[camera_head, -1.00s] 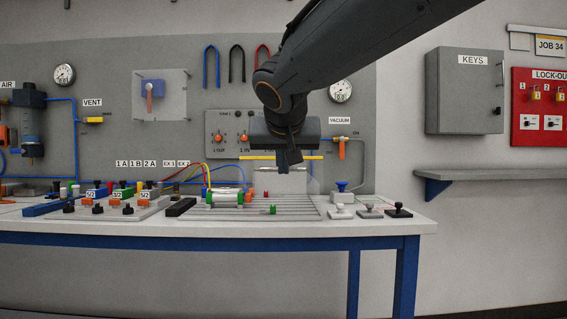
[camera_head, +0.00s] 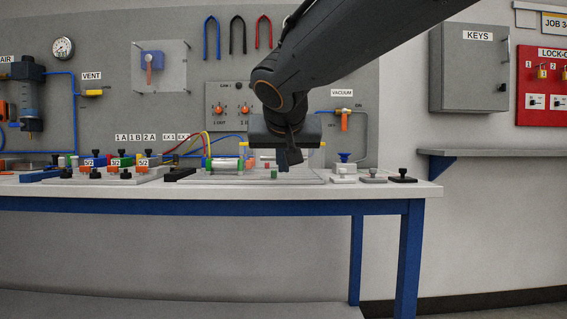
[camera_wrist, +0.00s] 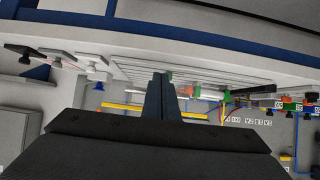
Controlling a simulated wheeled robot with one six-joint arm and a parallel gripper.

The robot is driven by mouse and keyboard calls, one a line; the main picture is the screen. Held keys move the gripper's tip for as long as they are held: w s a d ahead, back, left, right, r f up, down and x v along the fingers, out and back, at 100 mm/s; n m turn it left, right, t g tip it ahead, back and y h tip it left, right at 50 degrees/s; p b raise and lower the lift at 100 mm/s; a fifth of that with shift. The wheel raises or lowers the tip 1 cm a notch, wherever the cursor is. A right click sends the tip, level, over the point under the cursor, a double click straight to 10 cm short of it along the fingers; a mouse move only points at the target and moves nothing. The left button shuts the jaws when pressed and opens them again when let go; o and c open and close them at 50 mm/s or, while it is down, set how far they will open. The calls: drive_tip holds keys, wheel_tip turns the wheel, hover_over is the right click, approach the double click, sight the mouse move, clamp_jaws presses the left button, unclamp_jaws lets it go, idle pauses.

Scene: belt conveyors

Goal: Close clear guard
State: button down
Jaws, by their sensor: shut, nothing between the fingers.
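My gripper (camera_head: 289,158) is shut and empty, with its fingers pointing down in front of the rear of the bench. In the wrist view its dark fingers (camera_wrist: 160,97) reach toward the slotted plate. The clear guard seems to be the see-through panel with a yellow edge bar (camera_head: 322,145) standing upright on the bench behind my gripper. Most of it is hidden by my gripper. Its yellow bar also shows in the wrist view (camera_wrist: 125,107), on both sides of the fingers. I cannot tell whether my fingers touch it.
A cylinder with green ends (camera_head: 224,166) lies on the slotted plate (camera_head: 250,180), left of my gripper. Valve blocks (camera_head: 118,175) stand farther left and push buttons (camera_head: 373,176) to the right. A clear sheet (camera_head: 175,55) covers a wall valve. The bench front edge is clear.

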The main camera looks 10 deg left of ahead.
idle(0.3)
wheel_tip(320, 180, up, 4)
drive_tip(key=s+p, duration=0.2)
drive_tip(key=s+d+f, duration=0.3)
drive_tip(key=s+f, duration=0.1)
drive_tip(key=s, duration=0.5)
drive_tip(key=s+d+f+n+g, duration=0.1)
drive_tip(key=s+d+f+g, duration=0.25)
drive_tip(key=s+f, duration=0.55)
drive_tip(key=s+d+f+n+g+h, duration=0.1)
drive_tip(key=s+d+f+g, duration=0.3)
drive_tip(key=f, duration=0.9)
drive_tip(key=s+d+f+n+g, duration=0.1)
drive_tip(key=s+d+f+g, duration=0.2)
drive_tip(key=s+f, duration=0.65)
drive_tip(key=d+r+m+h+p, duration=0.1)
drive_tip(key=d+r+m+p, duration=0.2)
drive_tip(key=d+r+p, duration=0.7)
drive_tip(key=d+r+m+p, duration=0.2)
drive_tip(key=d+r+p, duration=0.8)
drive_tip(key=r+p, duration=0.5)
drive_tip(key=p, duration=0.7)
drive_tip(key=shift+w+d+m+h, duration=0.15)
drive_tip(key=shift+m+h, duration=0.25)
drive_tip(key=shift+r+g, duration=0.1)
drive_tip(key=shift+g, duration=0.15)
